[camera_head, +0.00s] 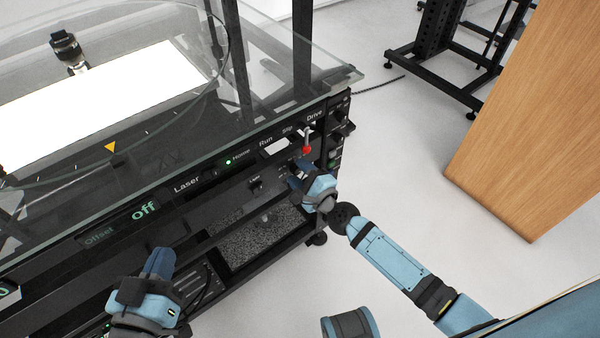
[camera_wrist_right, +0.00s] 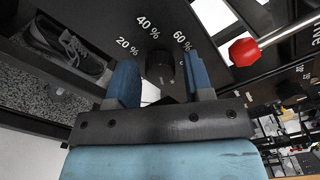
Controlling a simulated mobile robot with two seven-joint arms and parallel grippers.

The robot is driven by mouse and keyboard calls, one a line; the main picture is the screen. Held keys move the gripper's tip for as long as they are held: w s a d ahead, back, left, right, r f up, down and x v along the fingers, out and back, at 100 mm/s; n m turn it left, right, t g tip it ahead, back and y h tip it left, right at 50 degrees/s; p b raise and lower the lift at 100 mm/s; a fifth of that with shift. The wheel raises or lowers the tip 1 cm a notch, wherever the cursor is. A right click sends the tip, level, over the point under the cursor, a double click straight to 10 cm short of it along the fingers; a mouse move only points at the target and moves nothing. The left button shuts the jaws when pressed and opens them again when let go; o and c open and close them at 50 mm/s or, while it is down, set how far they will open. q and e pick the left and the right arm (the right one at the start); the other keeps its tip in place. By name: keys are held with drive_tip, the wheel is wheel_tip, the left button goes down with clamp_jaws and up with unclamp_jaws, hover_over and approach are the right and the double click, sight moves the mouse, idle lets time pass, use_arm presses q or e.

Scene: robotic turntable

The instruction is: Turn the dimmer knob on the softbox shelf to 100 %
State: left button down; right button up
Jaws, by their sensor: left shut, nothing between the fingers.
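In the right wrist view a dark round knob (camera_wrist_right: 160,67) sits on a black panel. The labels 20 %, 40 % and 60 % show around it; its pointer is too dark to read. My right gripper (camera_wrist_right: 162,80) is open, with one blue finger on either side of the knob and a visible gap at each side. In the head view my right gripper (camera_head: 297,180) is at the right end of the rack front and hides the knob. My left gripper (camera_head: 160,262) is shut and empty, low in front of the rack.
A red-tipped lever (camera_head: 307,150) sticks out just above my right gripper; its red ball (camera_wrist_right: 243,52) is close to the right finger. A glass top (camera_head: 290,85) overhangs the panel. A shoe (camera_wrist_right: 68,45) lies in an open shelf. A wooden panel (camera_head: 530,110) stands at right.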

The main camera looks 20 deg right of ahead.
drive_tip(key=shift+o, duration=0.5)
drive_tip(key=shift+s, duration=0.1)
drive_tip(key=shift+s+d, duration=0.2)
drive_tip(key=shift+s, duration=0.1)
drive_tip(key=v, duration=1.3)
